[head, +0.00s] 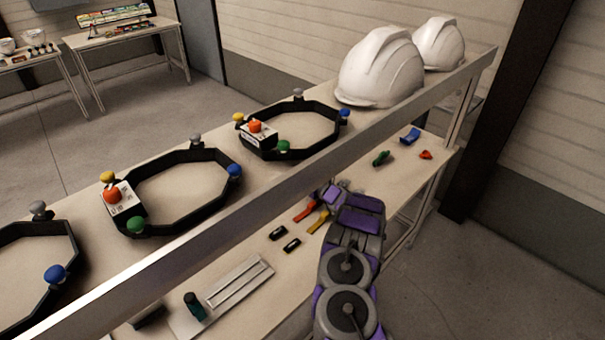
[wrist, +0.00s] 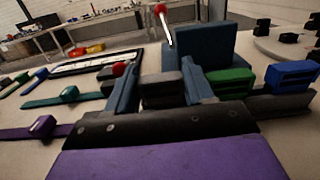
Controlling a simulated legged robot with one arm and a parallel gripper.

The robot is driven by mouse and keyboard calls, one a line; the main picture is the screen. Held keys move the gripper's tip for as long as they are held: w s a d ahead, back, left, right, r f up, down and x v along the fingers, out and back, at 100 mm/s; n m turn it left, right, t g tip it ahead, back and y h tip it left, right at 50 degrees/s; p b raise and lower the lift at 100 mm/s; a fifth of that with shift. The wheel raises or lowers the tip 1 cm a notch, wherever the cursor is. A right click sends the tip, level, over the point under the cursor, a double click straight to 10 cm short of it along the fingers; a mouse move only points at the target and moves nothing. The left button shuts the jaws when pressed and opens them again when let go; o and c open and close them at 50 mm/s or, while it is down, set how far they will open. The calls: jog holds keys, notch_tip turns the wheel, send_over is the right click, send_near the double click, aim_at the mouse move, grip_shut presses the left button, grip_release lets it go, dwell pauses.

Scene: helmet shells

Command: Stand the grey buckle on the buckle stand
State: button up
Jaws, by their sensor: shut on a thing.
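My gripper (wrist: 158,80) is shut on a dark grey block, which looks like the grey buckle (wrist: 162,92), between its two blue-grey fingers in the wrist view. In the head view my gripper (head: 330,193) is at the lower shelf, partly behind the upper shelf's edge, and the buckle cannot be made out. Just beyond the fingers in the wrist view stands an upright dark blue block (wrist: 207,52). I cannot tell whether it is the buckle stand. A green buckle-like piece (wrist: 228,80) is close to the right finger, with a blue one (wrist: 291,74) further right.
Straps with a green piece (wrist: 70,94) and a purple piece (wrist: 43,127) lie at left. A slotted pale tray (head: 238,284) and two small black pieces (head: 278,233) are on the lower shelf. White helmets (head: 380,72) and black octagonal frames (head: 185,190) stand above.

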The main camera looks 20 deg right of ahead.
jog(key=shift+s+a+f, duration=0.1)
jog(key=shift+f, duration=0.3)
